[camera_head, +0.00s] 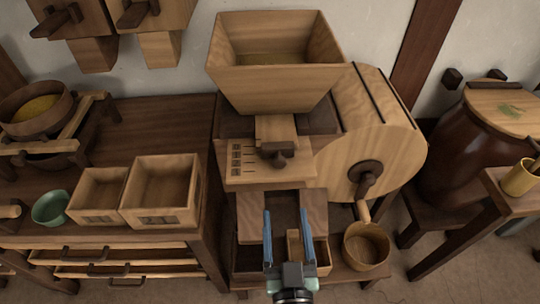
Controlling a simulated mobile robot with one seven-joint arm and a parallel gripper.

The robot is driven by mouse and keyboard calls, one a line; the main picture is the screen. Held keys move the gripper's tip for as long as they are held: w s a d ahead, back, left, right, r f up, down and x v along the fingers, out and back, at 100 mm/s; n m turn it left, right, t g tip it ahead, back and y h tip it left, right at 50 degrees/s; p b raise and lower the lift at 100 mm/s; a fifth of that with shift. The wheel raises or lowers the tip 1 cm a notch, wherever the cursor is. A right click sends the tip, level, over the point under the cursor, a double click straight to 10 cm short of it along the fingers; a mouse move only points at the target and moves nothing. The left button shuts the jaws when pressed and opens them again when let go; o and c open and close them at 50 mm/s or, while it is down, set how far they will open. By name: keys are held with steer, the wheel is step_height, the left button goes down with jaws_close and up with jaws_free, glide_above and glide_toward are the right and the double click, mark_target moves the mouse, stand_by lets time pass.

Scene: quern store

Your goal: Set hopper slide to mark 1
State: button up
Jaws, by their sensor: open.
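The hopper slide (274,130) is a pale wooden board below the hopper's mouth, with a dark T-shaped knob (278,152) at its front. A row of small dark marks (236,158) is on the wooden face left of the knob; I cannot read the marks or tell which one the slide stands at. The wooden hopper (275,81) sits above, with some yellowish grain low inside. My gripper (287,212) is at the bottom centre, in front of and below the knob. Its two blue fingers are spread apart, nothing shows held between them, and it appears clear of the knob.
A wooden drum (395,145) with a crank handle (363,205) stands right of the slide. A round wooden tub (366,250) is at lower right. A table at left holds two wooden boxes (160,215) and a green bowl (50,208). A dark jar (460,150) stands far right.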

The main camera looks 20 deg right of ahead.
mark_target(280, 165)
steer(key=b+x, duration=0.1)
steer(key=x, duration=1.1)
steer(key=shift+w+f, duration=0.1)
steer(key=shift+f, duration=0.05)
jaws_close()
stand_by(1.3)
